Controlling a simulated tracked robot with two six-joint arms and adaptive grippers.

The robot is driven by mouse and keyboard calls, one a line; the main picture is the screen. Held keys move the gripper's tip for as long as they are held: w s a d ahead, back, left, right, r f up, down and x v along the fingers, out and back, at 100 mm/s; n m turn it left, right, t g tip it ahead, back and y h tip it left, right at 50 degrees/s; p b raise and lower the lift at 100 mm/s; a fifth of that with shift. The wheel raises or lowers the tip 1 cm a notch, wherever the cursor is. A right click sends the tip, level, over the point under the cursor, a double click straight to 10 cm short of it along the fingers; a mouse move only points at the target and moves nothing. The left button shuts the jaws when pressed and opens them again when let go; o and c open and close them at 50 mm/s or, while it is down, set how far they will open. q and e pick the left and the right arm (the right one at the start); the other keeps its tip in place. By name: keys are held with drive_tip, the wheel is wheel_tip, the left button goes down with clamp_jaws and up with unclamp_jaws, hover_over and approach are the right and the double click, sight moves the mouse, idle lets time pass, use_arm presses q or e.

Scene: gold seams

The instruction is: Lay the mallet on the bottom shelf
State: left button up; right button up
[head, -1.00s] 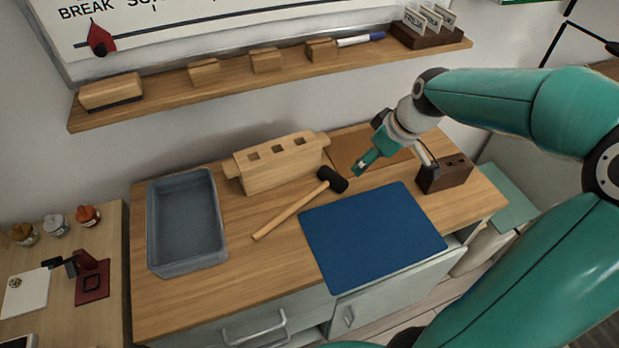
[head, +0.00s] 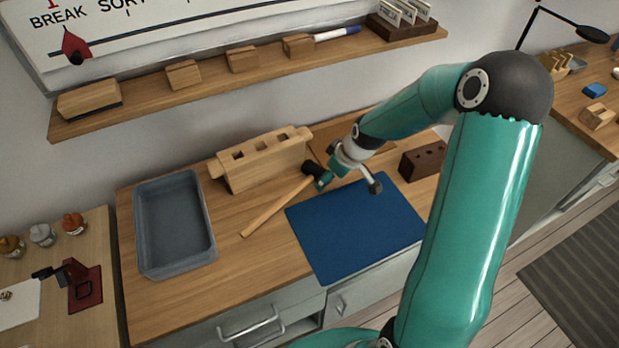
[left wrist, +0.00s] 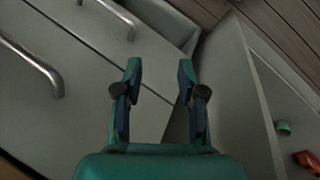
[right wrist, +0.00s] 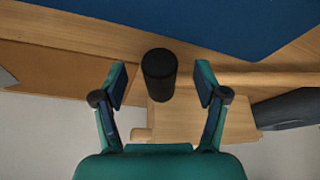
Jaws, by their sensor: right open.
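The mallet lies on the wooden worktop, its pale handle (head: 272,209) slanting toward the lower left and its black head (head: 312,169) at the upper right. My right gripper (head: 321,181) is at the mallet's head in the head view and partly covers it. In the right wrist view the black head (right wrist: 159,75) shows between the fingertips of the open right gripper (right wrist: 162,78), with a gap on each side. My left gripper (left wrist: 159,70) is open and empty, in front of pale cabinet fronts; it is not seen in the head view. I cannot make out the bottom shelf for certain.
A blue mat (head: 350,235) lies right of the mallet, a wooden slotted rack (head: 262,165) behind it, a grey tray (head: 142,235) to the left and a dark holed block (head: 422,160) to the right. A wall shelf (head: 220,89) runs above. A metal handle (left wrist: 35,65) juts from the cabinet.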

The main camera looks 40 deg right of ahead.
drive_tip(key=shift+x, duration=1.1)
clamp_jaws()
